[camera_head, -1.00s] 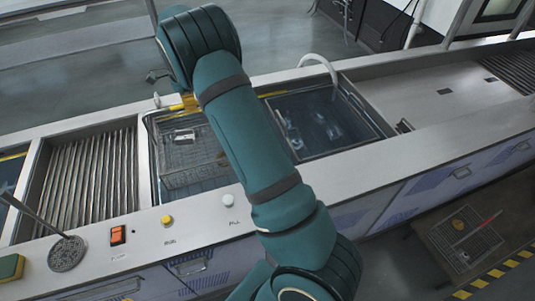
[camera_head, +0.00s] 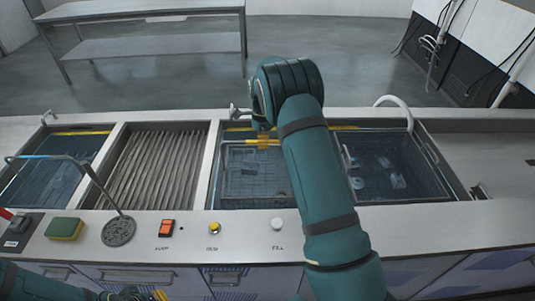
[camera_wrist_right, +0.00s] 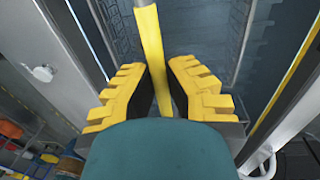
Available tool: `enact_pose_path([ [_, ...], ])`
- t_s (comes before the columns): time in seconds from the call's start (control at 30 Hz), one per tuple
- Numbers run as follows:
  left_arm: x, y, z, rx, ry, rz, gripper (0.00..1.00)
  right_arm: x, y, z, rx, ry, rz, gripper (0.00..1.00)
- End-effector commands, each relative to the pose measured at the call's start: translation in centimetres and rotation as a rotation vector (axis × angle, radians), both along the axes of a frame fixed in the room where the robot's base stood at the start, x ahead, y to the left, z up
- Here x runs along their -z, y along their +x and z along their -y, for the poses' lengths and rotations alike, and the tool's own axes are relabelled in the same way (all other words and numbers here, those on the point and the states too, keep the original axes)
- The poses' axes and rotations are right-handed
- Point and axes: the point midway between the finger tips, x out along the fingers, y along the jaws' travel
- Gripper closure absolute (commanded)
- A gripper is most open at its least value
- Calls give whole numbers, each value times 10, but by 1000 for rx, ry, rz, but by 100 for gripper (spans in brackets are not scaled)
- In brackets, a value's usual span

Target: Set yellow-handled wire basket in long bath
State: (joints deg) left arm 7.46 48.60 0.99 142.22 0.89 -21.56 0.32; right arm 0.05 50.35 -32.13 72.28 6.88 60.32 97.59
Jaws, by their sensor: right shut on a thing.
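The wire basket (camera_head: 240,180) is inside the left part of the dark, water-filled long bath (camera_head: 215,185) in the head view. I cannot tell whether it touches the floor of the bath. My right gripper (camera_head: 264,138) is at the basket's far side. In the right wrist view the right gripper (camera_wrist_right: 163,66) is shut on the basket's yellow handle (camera_wrist_right: 148,28), which runs between its yellow fingers. My right arm hides the middle of the bath. My left gripper (camera_head: 145,294) shows only partly at the bottom edge; its opening is unclear.
A second, dark-framed part with pale pieces (camera_head: 390,180) is right of my arm. A ribbed section (camera_head: 160,165) and another bath (camera_head: 45,170) lie left. A drain-like disc (camera_head: 118,231), a sponge (camera_head: 65,229) and buttons (camera_head: 214,229) are on the front counter.

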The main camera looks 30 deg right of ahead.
Motion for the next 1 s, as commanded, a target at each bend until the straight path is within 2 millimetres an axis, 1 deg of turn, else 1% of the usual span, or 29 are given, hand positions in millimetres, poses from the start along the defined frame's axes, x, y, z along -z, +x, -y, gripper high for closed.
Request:
enact_pose_path([
  [0.07, 1, 0, 0, 0, 0, 0, 100, 7, 0, 0, 0, 0, 1, 100],
  [0.27, 1, 0, 0, 0, 0, 0, 100, 17, 1, 0, -1, 0, 2, 100],
  [0.53, 3, 0, 0, 0, 1, 0, 100, 47, 0, 0, 0, 0, 1, 100],
  [0.9, 5, 0, 0, 0, 1, 0, 100, 51, 1, 0, -1, 0, 4, 100],
  [0.93, 4, 0, 0, 0, 1, 0, 100, 51, 0, 0, 0, 1, 1, 78],
  [0.97, 4, 0, 0, 0, 1, 0, 100, 51, 0, 0, 0, 1, 1, 68],
  [1.0, 4, 0, 0, 0, 1, 0, 100, 51, 0, 0, 0, 1, 1, 66],
])
